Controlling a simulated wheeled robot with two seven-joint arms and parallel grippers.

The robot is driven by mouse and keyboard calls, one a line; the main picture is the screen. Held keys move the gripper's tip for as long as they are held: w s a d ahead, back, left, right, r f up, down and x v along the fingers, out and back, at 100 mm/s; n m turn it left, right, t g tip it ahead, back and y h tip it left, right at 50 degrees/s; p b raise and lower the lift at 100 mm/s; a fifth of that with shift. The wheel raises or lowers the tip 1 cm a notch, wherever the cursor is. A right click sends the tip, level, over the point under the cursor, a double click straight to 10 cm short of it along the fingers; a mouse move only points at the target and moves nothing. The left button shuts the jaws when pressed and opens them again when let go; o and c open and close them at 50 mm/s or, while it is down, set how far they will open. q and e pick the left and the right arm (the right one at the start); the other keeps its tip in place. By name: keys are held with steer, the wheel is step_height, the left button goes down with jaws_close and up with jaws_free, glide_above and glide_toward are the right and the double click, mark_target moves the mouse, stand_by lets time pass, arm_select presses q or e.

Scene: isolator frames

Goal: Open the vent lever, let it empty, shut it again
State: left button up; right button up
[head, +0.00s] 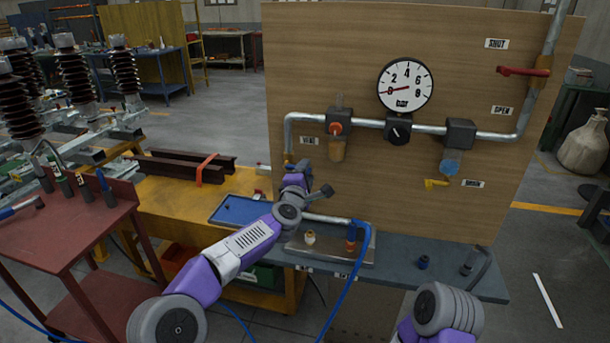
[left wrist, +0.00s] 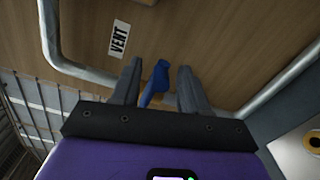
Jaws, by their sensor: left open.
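In the left wrist view a blue vent lever (left wrist: 157,80) stands between the two grey fingers of my left gripper (left wrist: 158,84). The fingers are apart on either side of it, and contact cannot be told. The VENT label (left wrist: 119,39) is on the board beside the pipe bend. In the head view my left gripper (head: 301,170) is at the board's lower left, below the VENT label (head: 308,140), and the lever is hidden there. The round gauge (head: 405,86) has its red needle pointing left, near the low end. My right gripper is out of view.
A grey pipe (head: 365,122) runs across the wooden board (head: 320,60). A red lever (head: 525,71) lies level between the SHUT and OPEN labels. A yellow lever (head: 436,183) sits beside the DRAIN label. A blue hose (head: 352,283) hangs in front of the bench.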

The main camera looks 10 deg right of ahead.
arm_select(q)
steer(key=shift+s+a, duration=0.2)
steer(key=shift+s, duration=0.35)
steer(key=b+v, duration=0.1)
steer(key=v, duration=0.5)
steer(key=shift+s, duration=0.2)
